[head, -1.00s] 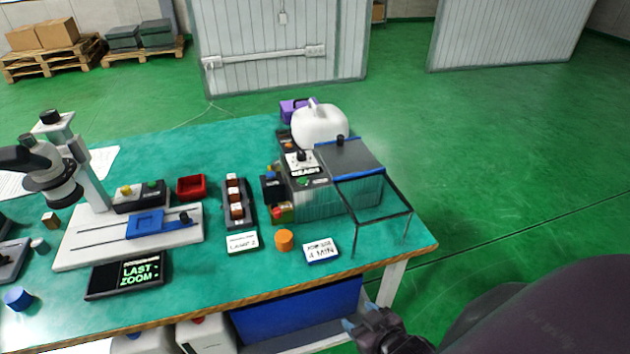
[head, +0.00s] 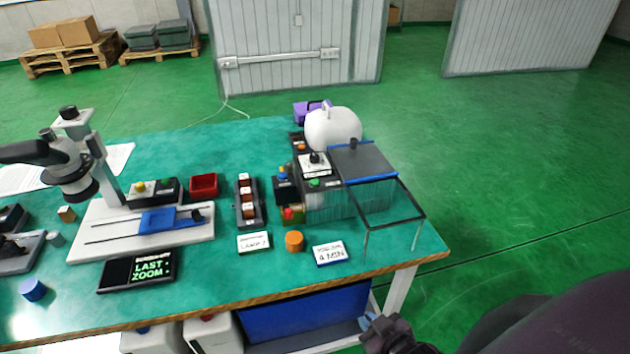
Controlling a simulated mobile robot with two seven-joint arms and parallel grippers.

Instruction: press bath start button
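The bath (head: 328,206) is a box-shaped tank at the right end of the teal table, with a grey lid (head: 362,163) and an open wire frame at its right. On its control top are a dark knob on a white label and a small green button (head: 314,182). A small box to its left carries a red button (head: 288,213). Which button is the bath start cannot be read. My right gripper (head: 368,324) is low at the bottom, in front of the table's edge and well apart from the bath; its finger opening is unclear.
A white jug (head: 332,128) stands behind the bath. A rack of brown blocks (head: 248,202) and a microscope (head: 75,160) stand further left. Floor right of the table is clear.

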